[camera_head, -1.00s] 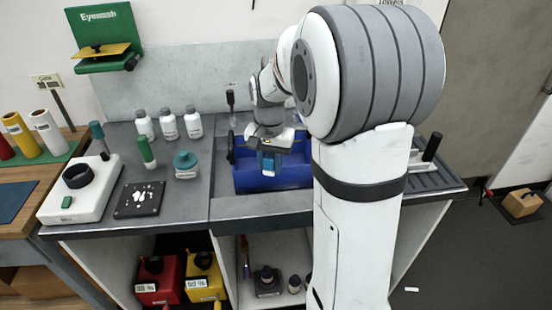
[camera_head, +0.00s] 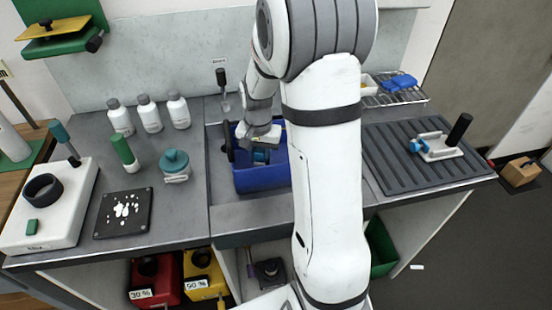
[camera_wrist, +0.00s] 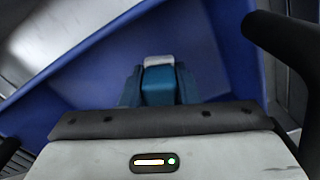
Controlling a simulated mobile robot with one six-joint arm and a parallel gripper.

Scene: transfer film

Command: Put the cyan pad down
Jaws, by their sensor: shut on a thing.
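My gripper (camera_head: 261,150) is low inside the blue bin (camera_head: 262,181), which sits in the sink area of the bench. In the wrist view the jaws are shut on a small teal-blue block with a pale end, seemingly the cyan pad (camera_wrist: 158,88). The blue bin wall (camera_wrist: 75,70) surrounds it in that view. Whether the pad touches the bin floor cannot be told. My arm covers the bin's right side in the head view.
A ribbed black drain mat (camera_head: 400,165) on the right bears a white tool with a black handle (camera_head: 459,130). A wire rack (camera_head: 408,97) holds a blue item. White bottles (camera_head: 149,114), a teal-lidded jar (camera_head: 175,165) and a black plate (camera_head: 110,222) stand on the left.

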